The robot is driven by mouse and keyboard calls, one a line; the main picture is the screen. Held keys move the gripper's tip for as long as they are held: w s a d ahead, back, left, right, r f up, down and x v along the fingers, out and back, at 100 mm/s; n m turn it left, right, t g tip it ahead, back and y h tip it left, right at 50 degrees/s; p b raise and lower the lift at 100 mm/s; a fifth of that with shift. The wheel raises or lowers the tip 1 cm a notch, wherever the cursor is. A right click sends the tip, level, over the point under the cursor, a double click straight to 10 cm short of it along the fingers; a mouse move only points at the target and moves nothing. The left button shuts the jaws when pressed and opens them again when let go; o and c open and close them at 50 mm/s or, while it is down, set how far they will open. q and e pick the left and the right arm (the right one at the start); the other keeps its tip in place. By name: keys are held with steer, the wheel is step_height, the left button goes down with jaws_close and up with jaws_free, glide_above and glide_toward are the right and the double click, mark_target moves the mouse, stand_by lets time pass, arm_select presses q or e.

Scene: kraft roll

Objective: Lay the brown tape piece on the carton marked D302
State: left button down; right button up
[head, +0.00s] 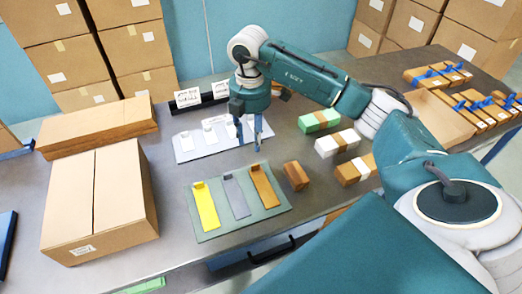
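The brown tape piece (264,186) lies on a grey-green mat (240,224), at the right of a grey piece (237,196) and a yellow piece (206,207). A closed carton (120,190) stands at the left of the table; its small label (82,250) is too small to read, so I cannot confirm D302. My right gripper (249,147) points down above the table behind the mat. Its two blue fingers are apart with nothing seen between them. It is apart from the brown piece. My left gripper is not in view.
Flat cardboard (98,128) lies behind the carton. A white board (205,138) with pale pieces lies behind the mat. A brown block (296,176) and banded bundles (337,142) stand to the right. Bare table shows between carton and mat.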

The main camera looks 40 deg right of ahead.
steer(key=m, duration=0.1)
glide_above(255, 169)
steer(key=shift+m, duration=0.3)
step_height(255, 169, down, 5)
steer(key=shift+w+f+p, duration=0.1)
steer(key=shift+f+p, duration=0.05)
steer(key=shift+p, duration=0.3)
step_height(255, 169, down, 6)
steer(key=shift+r+p, duration=0.15)
steer(key=shift+p, duration=0.75)
jaws_close()
